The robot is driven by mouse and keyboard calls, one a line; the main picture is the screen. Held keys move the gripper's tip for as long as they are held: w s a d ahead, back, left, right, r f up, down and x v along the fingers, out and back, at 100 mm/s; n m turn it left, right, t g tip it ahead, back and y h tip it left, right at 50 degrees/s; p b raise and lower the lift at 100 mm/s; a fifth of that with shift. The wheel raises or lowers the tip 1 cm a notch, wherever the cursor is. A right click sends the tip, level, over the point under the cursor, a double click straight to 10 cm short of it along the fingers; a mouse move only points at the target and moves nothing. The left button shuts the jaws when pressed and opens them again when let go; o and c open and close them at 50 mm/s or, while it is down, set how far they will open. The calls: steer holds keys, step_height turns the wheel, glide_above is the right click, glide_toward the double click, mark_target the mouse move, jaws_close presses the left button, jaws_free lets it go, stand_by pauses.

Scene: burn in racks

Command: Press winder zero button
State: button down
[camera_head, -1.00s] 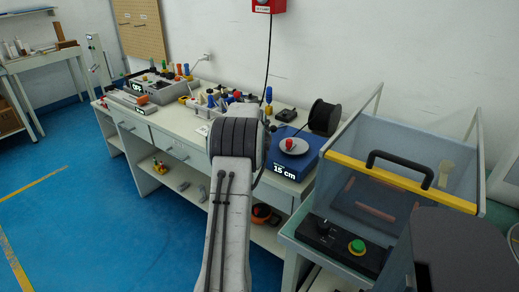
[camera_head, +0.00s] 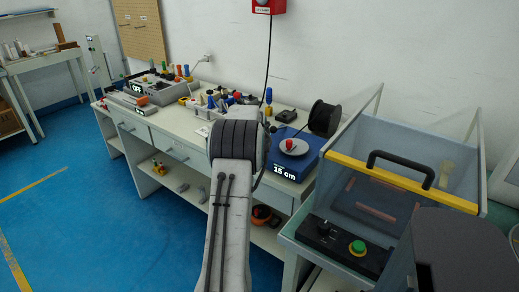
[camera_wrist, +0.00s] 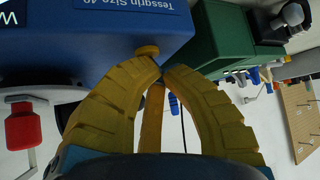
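The winder is a blue box (camera_head: 300,163) with a "15 cm" display, a grey disc with a red knob (camera_head: 289,145) and a black spool (camera_head: 324,117) behind it. In the wrist view its blue housing (camera_wrist: 75,50) fills the upper left, with white lettering at the top. A round yellow button (camera_wrist: 147,50) stands out from the housing. My gripper (camera_wrist: 162,71) has its yellow fingertips together, with nothing seen between them. The tips appear right beside the button; I cannot tell whether they touch it. In the head view my arm hides the gripper.
A clear-walled enclosure (camera_head: 400,171) with a yellow edge stands right of the winder, with a green button (camera_head: 357,247) in front. Coloured tools and a grey "OPT" box (camera_head: 150,88) crowd the bench to the left. A green box (camera_wrist: 215,35) is close to my gripper's right.

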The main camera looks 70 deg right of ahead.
steer(key=shift+f, duration=0.25)
stand_by(0.3)
steer(key=shift+r, duration=0.15)
steer(key=shift+r+p, duration=0.4)
steer(key=shift+r, duration=0.3)
steer(key=shift+r, duration=0.15)
steer(key=shift+r+p, duration=1.75)
steer(key=shift+r, duration=0.65)
steer(key=shift+f, duration=0.1)
